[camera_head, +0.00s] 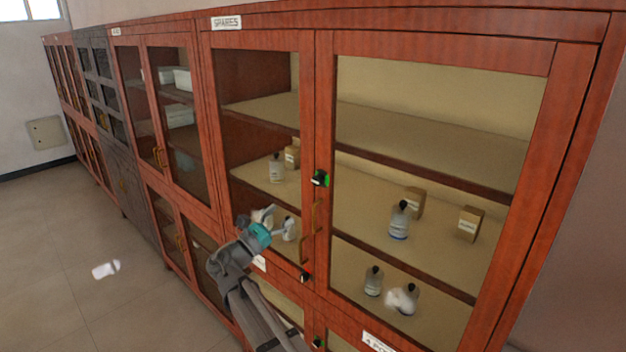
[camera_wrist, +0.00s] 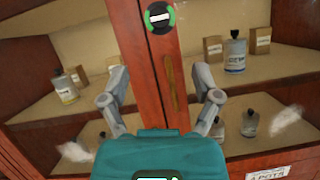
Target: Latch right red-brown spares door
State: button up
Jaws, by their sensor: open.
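The right red-brown spares door (camera_head: 325,110) is a wood frame around a large glass pane. It looks closed or nearly closed against the left door (camera_head: 306,110); I cannot tell if a small gap remains. A round dark latch knob with green on its ring (camera_head: 319,178) sits at the meeting edge. In the wrist view the knob (camera_wrist: 160,16) shows a white, nearly level bar. A brass handle (camera_head: 315,228) hangs below it, also visible in the wrist view (camera_wrist: 172,85). My gripper (camera_head: 272,220) is open and empty, left of the handle and below the knob; its fingers (camera_wrist: 160,85) spread either side.
A SPARES sign (camera_head: 226,22) is on top. Bottles (camera_head: 399,222) and small boxes (camera_head: 470,223) stand on shelves behind the glass. A lower dark knob with red (camera_head: 305,277) sits beneath the handle. Other cabinets (camera_head: 100,80) run left.

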aim_at(315, 183)
jog(key=p+x, duration=0.5)
jog(key=x, duration=0.8)
jog(key=shift+w+d+r, duration=0.15)
jog(key=shift+w+r, duration=0.05)
dwell(0.3)
grip_shut()
